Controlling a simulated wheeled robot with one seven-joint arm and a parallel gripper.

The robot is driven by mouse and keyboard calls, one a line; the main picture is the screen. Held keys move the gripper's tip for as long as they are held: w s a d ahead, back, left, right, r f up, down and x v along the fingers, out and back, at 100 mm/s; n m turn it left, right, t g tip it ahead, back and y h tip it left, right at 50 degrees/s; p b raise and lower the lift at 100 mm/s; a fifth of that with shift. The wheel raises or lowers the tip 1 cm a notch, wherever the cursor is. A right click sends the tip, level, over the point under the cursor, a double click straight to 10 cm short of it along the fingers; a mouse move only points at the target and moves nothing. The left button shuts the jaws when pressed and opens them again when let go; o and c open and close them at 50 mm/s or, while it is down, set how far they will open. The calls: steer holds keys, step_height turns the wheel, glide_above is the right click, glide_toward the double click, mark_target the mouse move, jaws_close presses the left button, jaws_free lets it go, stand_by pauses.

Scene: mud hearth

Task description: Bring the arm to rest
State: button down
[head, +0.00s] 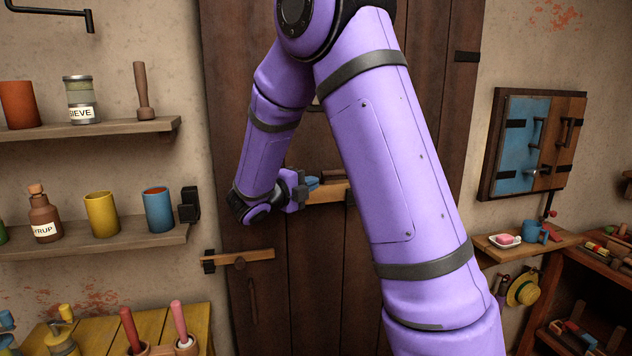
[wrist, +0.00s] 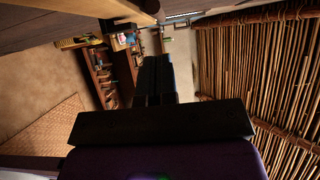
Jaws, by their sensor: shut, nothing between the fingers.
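My purple arm crosses the middle of the head view, raised and bent in front of the dark plank door (head: 310,265). My gripper (head: 303,190) is small there, beside a wooden bar (head: 328,193) on the door. I cannot tell whether it touches the bar. A small blue patch shows at its end, too small to make out. In the wrist view the dark fingers of my gripper (wrist: 155,78) are together, with nothing between them.
Left of the door are shelves (head: 100,240) with cups and bottles, above a yellow table (head: 200,322). At right hang a blue-and-wood cabinet (head: 525,145) and a small shelf (head: 550,240). The wrist view shows a cane screen (wrist: 260,80) at right and a woven mat (wrist: 50,130) at left.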

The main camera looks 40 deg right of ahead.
steer(key=a, duration=0.8)
steer(key=shift+s, duration=0.4)
steer(key=s+r+m+g+y, duration=0.3)
steer(key=s+m+y, duration=0.6)
steer(key=s+m, duration=0.85)
steer(key=s+a+r+m+t+y, duration=0.3)
steer(key=s+a+m+t+y, duration=0.3)
steer(key=m, duration=1.4)
steer(key=s+a+y, duration=0.2)
steer(key=s, duration=0.2)
steer(key=shift+s+a+y, duration=0.25)
steer(key=shift+s+y, duration=0.1)
steer(key=shift+y, duration=0.05)
steer(key=c, duration=1.8)
jaws_free()
